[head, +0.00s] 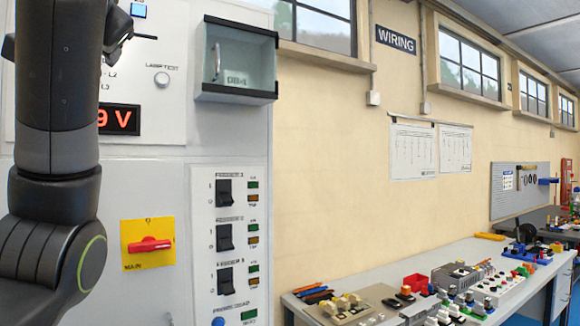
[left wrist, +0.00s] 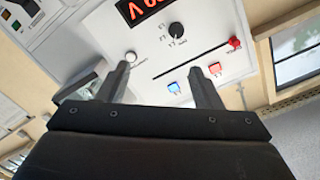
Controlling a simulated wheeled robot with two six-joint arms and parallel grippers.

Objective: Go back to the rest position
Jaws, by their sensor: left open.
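My left arm rises along the left edge of the head view, in front of a light grey control cabinet (head: 185,185). Its gripper is not clearly visible there. In the left wrist view my left gripper (left wrist: 160,70) is open, with its two fingers apart and nothing between them. Beyond the fingers is a tilted panel with a red display (left wrist: 145,10), a black knob (left wrist: 176,30), a white knob (left wrist: 130,57), a blue button (left wrist: 174,87) and a red button (left wrist: 215,68). My right gripper is in neither view.
The cabinet carries a small glazed box (head: 236,62), several black switches and a red main switch (head: 149,244) on a yellow plate. A workbench (head: 400,270) with electrical parts runs along the right wall. My left arm hides part of the panel.

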